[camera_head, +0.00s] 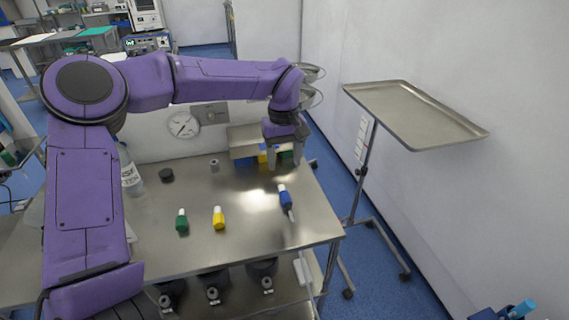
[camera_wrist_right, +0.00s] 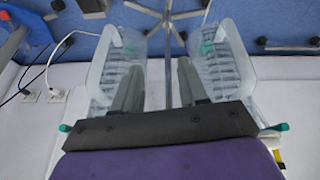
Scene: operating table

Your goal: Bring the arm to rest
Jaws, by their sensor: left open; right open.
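My left arm is purple and comes in from the left of the head view, reaching across the steel table (camera_head: 150,245). My left gripper (camera_head: 284,158) points down over the back right part of the table, close to a metal tray (camera_head: 243,139) with coloured blocks by it. Its jaws are open, and I see nothing held between them. My right gripper (camera_wrist_right: 159,85) shows in the right wrist view with its two dark fingers apart and nothing between them. My right gripper does not clearly show in the head view.
A green bottle (camera_head: 182,222), a yellow bottle (camera_head: 219,218) and a blue one (camera_head: 285,197) stand on the table. A clear bottle (camera_head: 131,175) is near my arm. A steel tray stand (camera_head: 415,115) stands right. Clear plastic bins (camera_wrist_right: 225,65) appear beyond my right fingers.

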